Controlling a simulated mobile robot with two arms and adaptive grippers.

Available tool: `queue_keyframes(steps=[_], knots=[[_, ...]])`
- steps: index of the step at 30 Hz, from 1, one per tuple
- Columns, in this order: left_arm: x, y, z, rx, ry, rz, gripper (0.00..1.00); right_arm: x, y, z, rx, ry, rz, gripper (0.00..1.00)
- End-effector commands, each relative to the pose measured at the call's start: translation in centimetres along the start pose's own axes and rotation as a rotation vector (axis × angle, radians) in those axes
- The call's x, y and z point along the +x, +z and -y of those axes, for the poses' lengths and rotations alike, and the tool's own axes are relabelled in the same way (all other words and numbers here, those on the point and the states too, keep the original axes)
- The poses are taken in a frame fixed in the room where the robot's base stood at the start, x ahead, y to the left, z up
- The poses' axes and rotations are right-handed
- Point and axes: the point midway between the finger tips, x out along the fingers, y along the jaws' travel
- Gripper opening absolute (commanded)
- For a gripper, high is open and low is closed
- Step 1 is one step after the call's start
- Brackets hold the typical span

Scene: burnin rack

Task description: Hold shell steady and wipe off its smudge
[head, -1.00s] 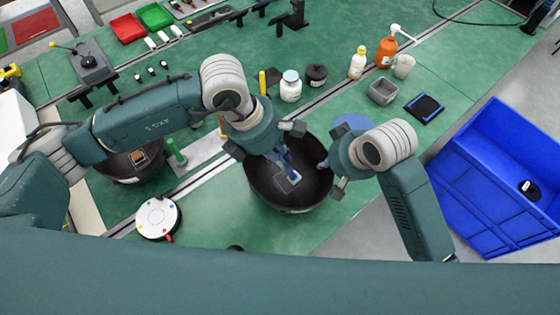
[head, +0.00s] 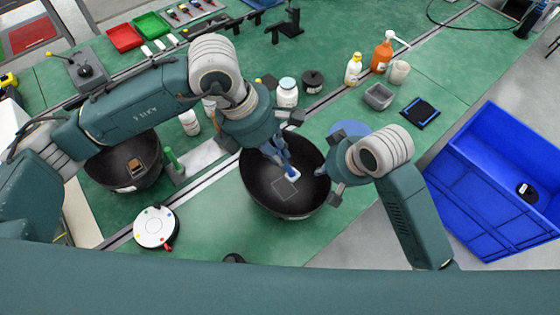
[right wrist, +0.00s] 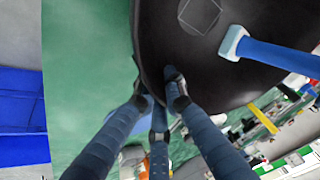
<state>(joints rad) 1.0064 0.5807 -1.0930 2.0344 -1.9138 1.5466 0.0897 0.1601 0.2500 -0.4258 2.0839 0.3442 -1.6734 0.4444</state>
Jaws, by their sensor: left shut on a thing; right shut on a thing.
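The shell is a black bowl (head: 262,200), open side up on the green bench. A faint dark square patch (head: 283,190) shows inside it and also in the right wrist view (right wrist: 200,15); I cannot tell whether it is the smudge.
A second black bowl (head: 118,180) with a brown square inside stands at left, near a white round disc (head: 156,228). A white jar (head: 287,93), an orange bottle (head: 382,55) and a grey bin (head: 379,97) stand behind. A blue crate (head: 480,190) is at right.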

Motion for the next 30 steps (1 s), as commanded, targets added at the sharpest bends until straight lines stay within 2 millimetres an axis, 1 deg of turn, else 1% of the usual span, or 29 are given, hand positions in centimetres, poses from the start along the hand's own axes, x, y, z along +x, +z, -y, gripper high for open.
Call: queue_keyframes(steps=[2,3,5,6,14,17,20,30], knots=[[0.0,0.0,0.0,0.0,0.0,0.001,0.0,0.0,0.0,0.0,0.0,0.001,0.001,0.0],[0.0,0.0,0.0,0.0,0.0,0.001,0.0,0.0,0.0,0.0,0.0,0.001,0.001,0.17],[0.0,0.0,0.0,0.0,0.0,0.001,0.0,0.0,0.0,0.0,0.0,0.001,0.001,0.29],[0.0,0.0,0.0,0.0,0.0,0.0,0.0,0.0,0.0,0.0,0.0,0.001,0.001,0.31],[0.0,0.0,0.0,0.0,0.0,0.0,0.0,0.0,0.0,0.0,0.0,0.0,0.0,0.31],[0.0,0.0,0.0,0.0,0.0,0.0,0.0,-0.6,-0.1,0.0,0.0,-0.001,-0.003,0.31],[0.0,0.0,0.0,0.0,0.0,0.0,0.0,-2.0,-0.2,0.0,-0.001,-0.002,-0.004,0.31],[0.0,0.0,0.0,0.0,0.0,0.0,0.0,-9.2,-0.2,0.0,-0.001,0.0,-0.005,0.31]])
